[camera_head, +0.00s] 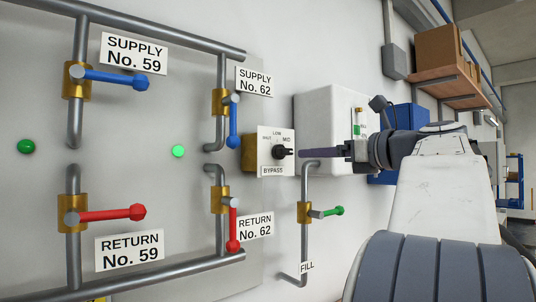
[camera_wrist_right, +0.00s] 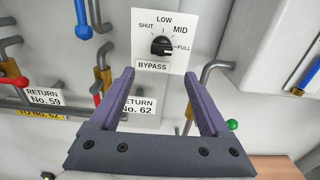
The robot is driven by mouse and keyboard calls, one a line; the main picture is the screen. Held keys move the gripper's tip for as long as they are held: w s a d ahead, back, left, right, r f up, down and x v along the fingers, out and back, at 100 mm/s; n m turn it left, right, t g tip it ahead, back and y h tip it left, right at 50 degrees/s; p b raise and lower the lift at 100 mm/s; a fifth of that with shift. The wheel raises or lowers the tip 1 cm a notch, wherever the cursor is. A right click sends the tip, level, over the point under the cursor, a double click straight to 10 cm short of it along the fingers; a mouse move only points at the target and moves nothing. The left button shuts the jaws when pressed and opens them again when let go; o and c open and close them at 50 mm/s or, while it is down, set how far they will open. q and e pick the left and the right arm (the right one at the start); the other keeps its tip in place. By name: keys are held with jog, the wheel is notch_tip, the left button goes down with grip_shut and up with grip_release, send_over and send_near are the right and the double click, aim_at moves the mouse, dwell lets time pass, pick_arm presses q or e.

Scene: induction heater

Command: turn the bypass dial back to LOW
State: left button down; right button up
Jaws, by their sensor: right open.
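The bypass dial (camera_head: 283,152) is a black knob on a white plate (camera_head: 266,165) marked SHUT, LOW, MID and FULL. In the right wrist view the dial (camera_wrist_right: 162,46) is ahead of my fingers, at top centre. Its pointer is too small to read surely. My right gripper (camera_head: 304,153) comes in from the right, just short of the dial. In the right wrist view my right gripper (camera_wrist_right: 158,74) is open and empty. Its purple fingers are spread wider than the knob, with the tips below it in the picture. My left gripper is out of view.
Blue supply levers (camera_head: 233,125) and red return levers (camera_head: 233,227) on pipes stand left of the dial. A green fill lever (camera_head: 326,212) is below my right gripper. A white box (camera_head: 325,110) is on the wall behind it.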

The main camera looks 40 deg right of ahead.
aim_at(288, 152)
jog(key=w+p, duration=0.1)
jog(key=w, duration=0.2)
jog(key=w+p, duration=0.1)
jog(key=w, duration=0.2)
jog(key=w+r+p, duration=0.1)
jog(key=w, duration=0.2)
jog(key=shift+a+p, duration=0.3)
jog(key=shift+p, duration=0.1)
jog(key=shift+w+f, duration=0.15)
jog(key=shift+w, duration=0.35)
jog(key=shift+c, duration=0.3)
grip_shut()
